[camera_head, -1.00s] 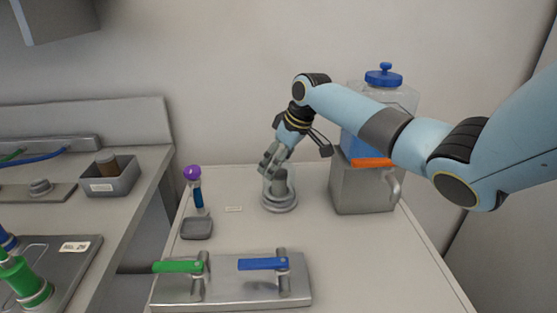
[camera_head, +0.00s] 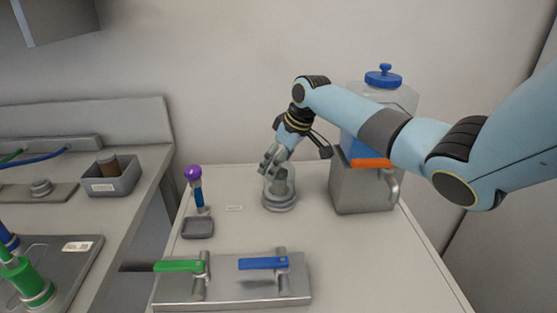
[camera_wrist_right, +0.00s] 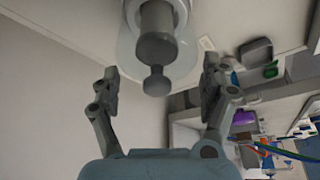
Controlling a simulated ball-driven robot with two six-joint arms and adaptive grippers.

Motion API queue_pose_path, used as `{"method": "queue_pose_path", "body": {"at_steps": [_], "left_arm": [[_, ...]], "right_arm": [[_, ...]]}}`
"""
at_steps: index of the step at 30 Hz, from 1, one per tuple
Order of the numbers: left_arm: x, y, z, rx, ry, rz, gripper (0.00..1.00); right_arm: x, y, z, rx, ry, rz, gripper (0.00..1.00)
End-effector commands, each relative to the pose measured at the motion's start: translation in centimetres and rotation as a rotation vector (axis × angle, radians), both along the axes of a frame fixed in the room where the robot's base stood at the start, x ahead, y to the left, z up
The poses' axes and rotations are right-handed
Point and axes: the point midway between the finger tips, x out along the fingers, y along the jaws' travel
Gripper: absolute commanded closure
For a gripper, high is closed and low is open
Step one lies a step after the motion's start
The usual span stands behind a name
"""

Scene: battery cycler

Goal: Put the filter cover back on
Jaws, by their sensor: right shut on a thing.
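The clear filter cover (camera_head: 266,188) is around the grey filter (camera_head: 281,190), over the round grey filter base (camera_head: 280,205) on the bench. It looks about upright; I cannot tell whether its rim is fully seated. My right gripper (camera_head: 270,163) is at the top of the cover from above and is shut on it. In the right wrist view, the two fingers of my right gripper (camera_wrist_right: 160,85) stand wide apart, with the grey filter (camera_wrist_right: 157,45) and its knob between them; the see-through cover (camera_wrist_right: 128,48) is hard to make out. My left gripper is out of view.
A grey jug-like container (camera_head: 362,190) with a blue-lidded clear tank (camera_head: 395,95) stands close on the right. A valve plate (camera_head: 235,292) with green and blue handles lies in front. A purple-topped tool (camera_head: 197,188) and a small grey tray (camera_head: 198,228) are left. Bench (camera_head: 370,265) is clear front right.

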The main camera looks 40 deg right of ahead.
Motion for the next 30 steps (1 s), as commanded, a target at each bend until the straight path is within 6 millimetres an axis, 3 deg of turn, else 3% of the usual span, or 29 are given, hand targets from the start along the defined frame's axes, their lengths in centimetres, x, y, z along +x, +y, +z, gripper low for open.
{"method": "queue_pose_path", "body": {"at_steps": [30], "left_arm": [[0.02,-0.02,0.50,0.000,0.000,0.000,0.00]], "right_arm": [[0.01,0.03,-0.14,0.000,0.000,0.001,0.71]]}}
